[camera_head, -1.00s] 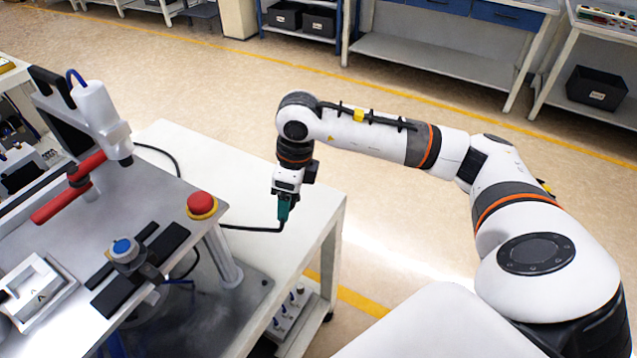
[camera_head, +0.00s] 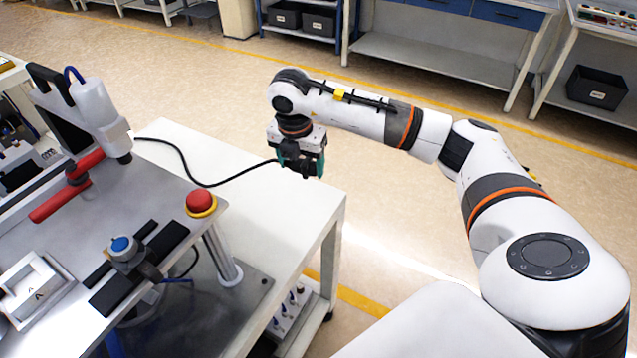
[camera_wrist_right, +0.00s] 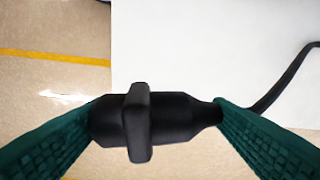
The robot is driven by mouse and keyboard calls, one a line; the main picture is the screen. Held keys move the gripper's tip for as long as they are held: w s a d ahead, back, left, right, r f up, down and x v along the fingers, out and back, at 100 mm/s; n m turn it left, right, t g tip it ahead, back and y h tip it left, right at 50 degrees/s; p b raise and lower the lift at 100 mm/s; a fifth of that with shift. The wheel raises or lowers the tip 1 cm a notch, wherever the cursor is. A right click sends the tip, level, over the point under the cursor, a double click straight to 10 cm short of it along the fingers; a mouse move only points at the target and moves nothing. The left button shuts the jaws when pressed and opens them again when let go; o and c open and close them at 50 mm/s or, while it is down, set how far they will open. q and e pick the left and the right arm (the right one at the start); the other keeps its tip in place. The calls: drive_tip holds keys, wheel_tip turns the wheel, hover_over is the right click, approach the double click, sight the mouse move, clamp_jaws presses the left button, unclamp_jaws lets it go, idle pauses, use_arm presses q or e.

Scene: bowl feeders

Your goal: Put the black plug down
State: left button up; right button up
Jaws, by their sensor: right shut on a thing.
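My right gripper (camera_head: 302,168) is over the right part of the white table (camera_head: 322,202), near its right edge. In the right wrist view its two green fingers are shut on the black plug (camera_wrist_right: 150,120), which lies across between them. The plug's black cable (camera_wrist_right: 283,85) leaves to the right in that view. In the head view the cable (camera_head: 205,184) runs from the gripper leftward over the table. The plug itself is mostly hidden by the gripper in the head view. I cannot tell whether it touches the table top. My left gripper is not in view.
A grey workbench with a red emergency button (camera_head: 201,203), a blue-topped knob (camera_head: 122,247) and a red-handled device (camera_head: 70,187) stands at left. The white table's middle is clear apart from the cable. Open floor (camera_head: 400,240) lies right of the table.

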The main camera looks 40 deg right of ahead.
sight(304, 201)
wheel_tip(304, 201, down, 9)
drive_tip(key=shift+f+p, duration=0.1)
drive_tip(key=shift+p, duration=0.55)
drive_tip(key=shift+f, duration=0.25)
drive_tip(key=shift+f, duration=0.2)
drive_tip(key=o, duration=1.1)
drive_tip(key=shift+c, duration=0.2)
drive_tip(key=shift+r, duration=0.1)
